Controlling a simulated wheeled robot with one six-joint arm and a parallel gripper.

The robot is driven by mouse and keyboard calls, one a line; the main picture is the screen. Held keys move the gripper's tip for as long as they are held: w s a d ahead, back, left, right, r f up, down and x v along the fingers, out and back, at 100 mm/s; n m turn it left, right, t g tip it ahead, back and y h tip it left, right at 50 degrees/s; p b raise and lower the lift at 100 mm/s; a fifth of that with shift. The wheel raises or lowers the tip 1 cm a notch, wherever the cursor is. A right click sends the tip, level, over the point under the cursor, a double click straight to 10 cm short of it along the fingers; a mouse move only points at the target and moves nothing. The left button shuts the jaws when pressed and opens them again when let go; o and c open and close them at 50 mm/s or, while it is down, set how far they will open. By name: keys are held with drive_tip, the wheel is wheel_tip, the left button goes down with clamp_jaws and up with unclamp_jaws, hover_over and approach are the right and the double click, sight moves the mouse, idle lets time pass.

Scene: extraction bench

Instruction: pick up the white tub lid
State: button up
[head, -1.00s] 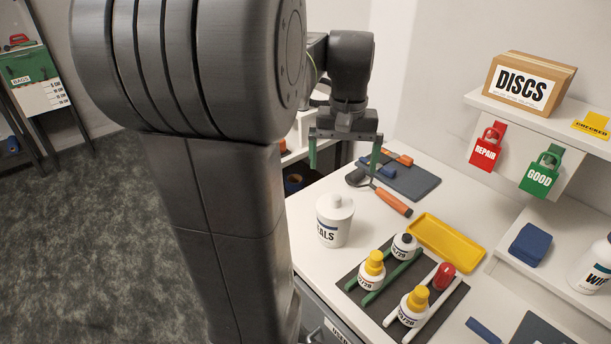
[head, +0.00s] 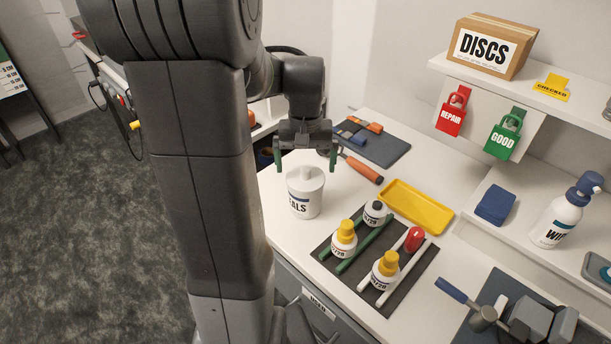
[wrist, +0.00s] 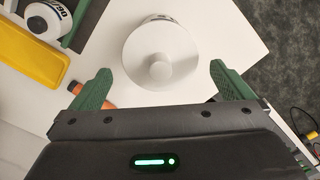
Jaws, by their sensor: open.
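The white tub lid (head: 306,178) sits on top of the white tub (head: 303,203), whose label shows the letters "ALS", on the left part of the bench. In the wrist view the round lid (wrist: 160,55) with its central knob lies ahead of the fingers, roughly centred between them. My gripper (head: 306,160) is open and empty, pointing down, its green fingers spread just above or behind the lid in the head view. It also shows in the wrist view (wrist: 160,85). I cannot tell the exact height gap.
An orange-handled tool (head: 362,169) lies behind the tub. A yellow tray (head: 416,207) and a dark mat (head: 412,275) with several bottles stand to its right. A grey mat (head: 390,148) with small parts lies at the back. The bench's left edge is close to the tub.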

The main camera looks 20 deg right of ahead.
drive_tip(key=shift+f, duration=1.25)
drive_tip(key=c, duration=0.8)
drive_tip(key=shift+r, duration=0.15)
